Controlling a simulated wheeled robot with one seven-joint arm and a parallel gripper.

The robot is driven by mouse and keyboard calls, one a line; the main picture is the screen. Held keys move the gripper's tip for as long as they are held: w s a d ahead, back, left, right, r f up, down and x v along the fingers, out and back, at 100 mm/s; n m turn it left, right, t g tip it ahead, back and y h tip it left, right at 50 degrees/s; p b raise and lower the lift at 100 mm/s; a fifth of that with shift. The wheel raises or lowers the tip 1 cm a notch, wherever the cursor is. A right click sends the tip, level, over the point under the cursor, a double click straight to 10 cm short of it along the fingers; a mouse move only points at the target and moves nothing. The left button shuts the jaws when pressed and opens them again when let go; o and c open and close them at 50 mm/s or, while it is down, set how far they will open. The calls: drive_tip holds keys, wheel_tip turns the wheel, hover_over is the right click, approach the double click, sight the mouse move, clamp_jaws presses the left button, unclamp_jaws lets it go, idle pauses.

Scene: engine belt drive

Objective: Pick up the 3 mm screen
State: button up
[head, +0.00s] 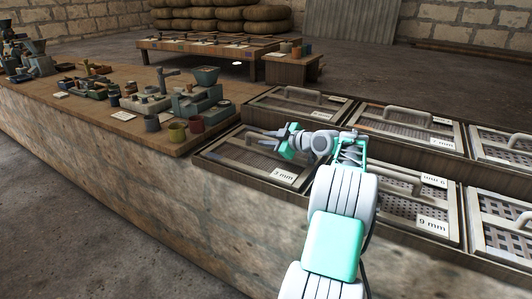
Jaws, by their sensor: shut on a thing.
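The 3 mm screen (240,160) is the framed mesh panel at the front left of the screen rack, beside the workbench. Its white label (283,175) is small but seems to read "3 mm". My gripper (275,138) is over the back part of this screen, reaching in from the right, and is shut on its handle as far as I can see.
Other handled screens sit close by: one behind (295,106), one at the back right (400,125), and a 9 mm one (400,198) to the right under my arm. Pots (177,132) and machines (197,98) crowd the bench at left.

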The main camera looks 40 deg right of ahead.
clamp_jaws()
idle(0.7)
drive_tip(key=shift+r, duration=0.15)
drive_tip(key=shift+r, duration=0.1)
